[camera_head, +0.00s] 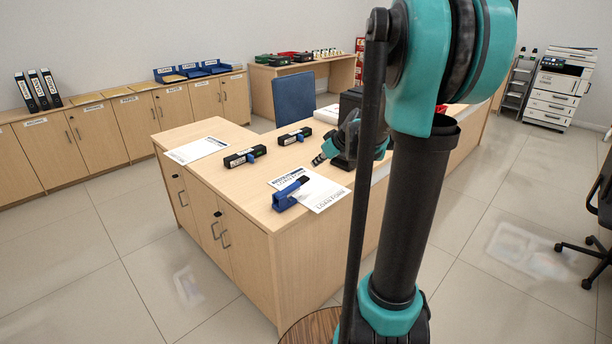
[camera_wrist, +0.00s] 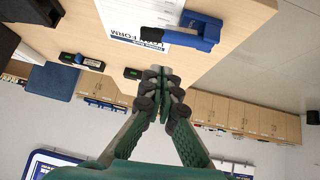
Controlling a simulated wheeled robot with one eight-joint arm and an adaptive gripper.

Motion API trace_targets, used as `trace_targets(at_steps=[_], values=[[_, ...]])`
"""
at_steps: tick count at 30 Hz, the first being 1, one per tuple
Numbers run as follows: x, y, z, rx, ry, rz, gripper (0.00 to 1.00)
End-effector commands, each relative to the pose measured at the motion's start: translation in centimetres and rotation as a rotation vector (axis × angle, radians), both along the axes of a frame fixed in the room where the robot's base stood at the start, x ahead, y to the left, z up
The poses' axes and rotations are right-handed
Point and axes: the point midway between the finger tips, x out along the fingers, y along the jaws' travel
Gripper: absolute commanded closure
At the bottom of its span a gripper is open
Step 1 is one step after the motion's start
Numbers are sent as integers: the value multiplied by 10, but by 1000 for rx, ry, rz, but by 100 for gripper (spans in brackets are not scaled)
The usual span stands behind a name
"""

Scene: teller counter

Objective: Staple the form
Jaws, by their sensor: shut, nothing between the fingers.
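A blue stapler (camera_head: 290,195) lies on the counter near its front edge, and it also shows in the wrist view (camera_wrist: 202,31). The white loan form (camera_head: 326,196) lies flat beside it; its printed edge shows in the wrist view (camera_wrist: 150,34). The stapler overlaps one side of the form; I cannot tell whether the paper is between its jaws. My gripper (camera_head: 318,159) is above the counter, behind the stapler and form in the head view, apart from both. Its fingers (camera_wrist: 162,76) are together and empty.
Two black stamp-like items (camera_head: 244,157) (camera_head: 295,136) and another sheet (camera_head: 197,150) lie on the counter (camera_head: 200,178). A dark device (camera_head: 350,106) stands behind my gripper. A blue chair (camera_head: 294,97) is behind the counter.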

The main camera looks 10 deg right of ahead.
Motion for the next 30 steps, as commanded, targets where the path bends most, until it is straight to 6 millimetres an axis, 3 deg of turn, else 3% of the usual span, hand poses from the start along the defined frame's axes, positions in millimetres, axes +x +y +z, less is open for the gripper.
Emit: trace_targets(at_steps=[3, 6, 19, 30], values=[[18, -5, 7, -4, -35, 25, 100], [24, -7, 9, -8, -48, 36, 100], [27, -6, 7, -8, -50, 39, 100], [58, 13, -29, -8, -50, 39, 100]])
